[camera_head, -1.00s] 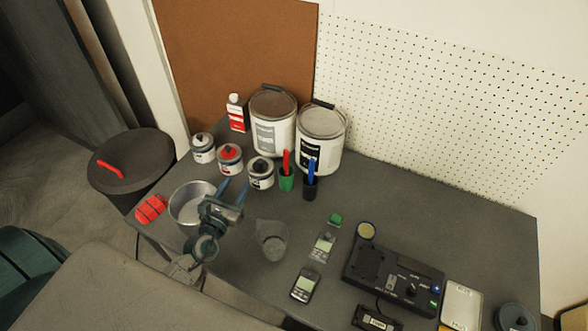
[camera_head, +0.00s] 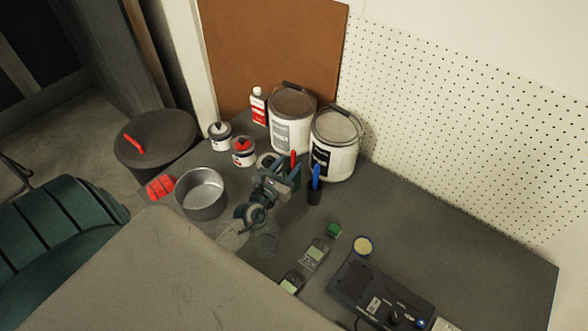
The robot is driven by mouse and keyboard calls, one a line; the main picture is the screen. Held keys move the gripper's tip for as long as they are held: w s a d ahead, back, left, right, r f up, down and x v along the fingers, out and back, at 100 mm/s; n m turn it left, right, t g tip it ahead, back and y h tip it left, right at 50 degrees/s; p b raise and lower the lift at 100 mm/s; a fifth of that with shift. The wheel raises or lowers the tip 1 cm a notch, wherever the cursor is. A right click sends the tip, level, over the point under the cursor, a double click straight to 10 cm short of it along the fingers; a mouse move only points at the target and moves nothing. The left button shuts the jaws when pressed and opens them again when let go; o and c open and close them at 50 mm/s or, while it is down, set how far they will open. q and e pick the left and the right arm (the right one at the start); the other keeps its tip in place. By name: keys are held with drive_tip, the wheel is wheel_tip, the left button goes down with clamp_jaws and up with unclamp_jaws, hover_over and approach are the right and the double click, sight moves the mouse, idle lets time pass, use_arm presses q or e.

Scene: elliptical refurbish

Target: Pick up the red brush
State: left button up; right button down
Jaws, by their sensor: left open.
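The red brush (camera_head: 293,157) stands upright, its red upper part showing. Its green cup is mostly hidden behind my left gripper. My left gripper (camera_head: 284,170) is open, with its fingers at the cup and just below the visible part of the brush. I cannot tell whether the fingers touch the brush or surround it. A blue brush (camera_head: 316,173) stands in a dark cup (camera_head: 314,193) just to the right. My right gripper is not in view.
Two large paint cans (camera_head: 292,126) (camera_head: 335,148) stand close behind the cups. Small cans (camera_head: 243,158) and a metal pot (camera_head: 201,198) are to the left. The table (camera_head: 450,240) is clear at right.

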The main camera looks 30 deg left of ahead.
sight(292, 159)
use_arm(q)
drive_tip(key=w, duration=0.5)
drive_tip(key=shift+w+a+r+p, duration=0.1)
drive_tip(key=shift+w+a+p, duration=0.15)
drive_tip(key=shift+w+p, duration=0.05)
drive_tip(key=shift+s, duration=0.1)
drive_tip(key=shift+c, duration=0.3)
clamp_jaws()
